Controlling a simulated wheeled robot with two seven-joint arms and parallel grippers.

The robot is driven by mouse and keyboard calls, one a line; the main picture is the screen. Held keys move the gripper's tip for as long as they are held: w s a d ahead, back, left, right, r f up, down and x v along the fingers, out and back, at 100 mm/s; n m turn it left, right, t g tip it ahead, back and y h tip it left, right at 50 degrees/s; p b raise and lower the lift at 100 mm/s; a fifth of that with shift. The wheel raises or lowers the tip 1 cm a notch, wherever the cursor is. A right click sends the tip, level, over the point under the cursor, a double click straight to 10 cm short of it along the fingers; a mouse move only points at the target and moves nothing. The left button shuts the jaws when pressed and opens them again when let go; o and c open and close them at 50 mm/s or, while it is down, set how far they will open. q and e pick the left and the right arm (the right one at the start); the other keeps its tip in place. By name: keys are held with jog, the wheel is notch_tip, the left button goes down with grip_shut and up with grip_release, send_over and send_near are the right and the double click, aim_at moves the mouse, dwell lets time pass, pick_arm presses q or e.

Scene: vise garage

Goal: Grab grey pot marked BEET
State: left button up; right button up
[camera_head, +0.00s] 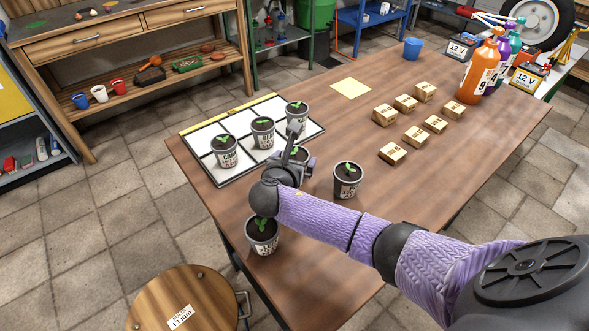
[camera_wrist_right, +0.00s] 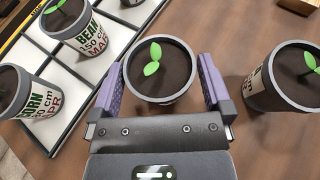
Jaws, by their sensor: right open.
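My right gripper (camera_head: 298,157) is open, with its purple fingers on either side of a grey pot of dark soil and a green sprout. This pot (camera_wrist_right: 160,72) lies between the fingers in the right wrist view; its label is hidden, and in the head view the gripper mostly covers it. I cannot read BEET on any pot. Another grey pot (camera_head: 347,180) stands to the right, its label unreadable; it also shows in the wrist view (camera_wrist_right: 285,78). A further pot (camera_head: 262,236) stands near the table's front-left edge. My left gripper is out of view.
A white gridded mat (camera_head: 202,138) holds three pots, including the CORN pot (camera_head: 225,152) and the BEAN pot (camera_head: 263,133). A stool (camera_head: 170,300) is in front.

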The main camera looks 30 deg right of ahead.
jog(key=shift+d, duration=0.1)
jog(key=c, duration=1)
